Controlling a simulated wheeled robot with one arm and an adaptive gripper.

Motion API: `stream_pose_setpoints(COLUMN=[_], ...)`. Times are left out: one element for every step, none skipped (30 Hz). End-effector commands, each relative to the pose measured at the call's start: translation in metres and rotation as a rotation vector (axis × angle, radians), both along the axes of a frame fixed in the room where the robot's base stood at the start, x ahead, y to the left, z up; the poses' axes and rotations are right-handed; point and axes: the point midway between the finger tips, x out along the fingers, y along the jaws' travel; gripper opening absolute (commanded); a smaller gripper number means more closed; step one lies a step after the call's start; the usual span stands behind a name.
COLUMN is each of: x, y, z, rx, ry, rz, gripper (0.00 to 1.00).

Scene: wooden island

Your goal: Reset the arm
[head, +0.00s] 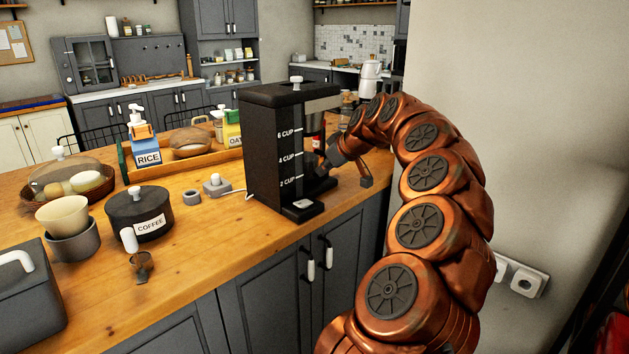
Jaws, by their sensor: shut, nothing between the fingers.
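My copper-coloured arm rises at the right of the head view and bends over to the left. My gripper (337,156) is at its end, beside the right, open side of the black coffee maker (272,145). It is shut and holds nothing. Its fingertips are small and partly lost against the dark machine, and I cannot tell whether they touch it. The coffee maker stands upright near the counter's front edge, with cup marks on its side.
The wooden counter (212,245) holds a black coffee canister (138,213), a scoop (140,266), a beige filter in a grey cup (66,222) and a tray (190,160) with rice and oat packages. A wall (520,130) stands close to my arm's right.

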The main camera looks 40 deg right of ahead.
Motion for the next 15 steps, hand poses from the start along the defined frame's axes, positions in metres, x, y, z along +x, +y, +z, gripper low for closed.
stream_pose_setpoints(x=[-0.0034,-0.0051,-0.0069,-0.0080,-0.0089,-0.0098,-0.0103,-0.0105,-0.0107,-0.0108,-0.0107,-0.0107,-0.0107,-0.0106,-0.0105], y=[-0.0010,-0.0012,-0.0015,-0.0017,-0.0018,-0.0019,-0.0018,-0.0019,-0.0019,-0.0018,-0.0018,-0.0019,-0.0019,-0.0019,-0.0019], z=[0.0034,0.0054,0.0076,0.0089,0.0098,0.0107,0.0112,0.0114,0.0115,0.0115,0.0114,0.0115,0.0115,0.0114,0.0113], rx=[-0.001,-0.002,-0.003,-0.003,-0.003,-0.003,-0.002,-0.002,-0.002,-0.002,-0.002,-0.002,-0.002,-0.001,-0.002], ry=[-0.002,-0.003,-0.003,-0.003,-0.003,-0.003,-0.002,-0.002,-0.002,-0.002,-0.001,-0.001,-0.002,-0.001,-0.001], rz=[-0.001,-0.002,-0.001,-0.001,-0.001,-0.001,-0.001,-0.001,-0.001,-0.001,-0.001,-0.001,-0.001,-0.001,-0.001], gripper=[0.00,0.00,0.00,0.00,0.00,0.00,0.00,0.00,0.00,0.00,0.00,0.00,0.00,0.00,0.00])
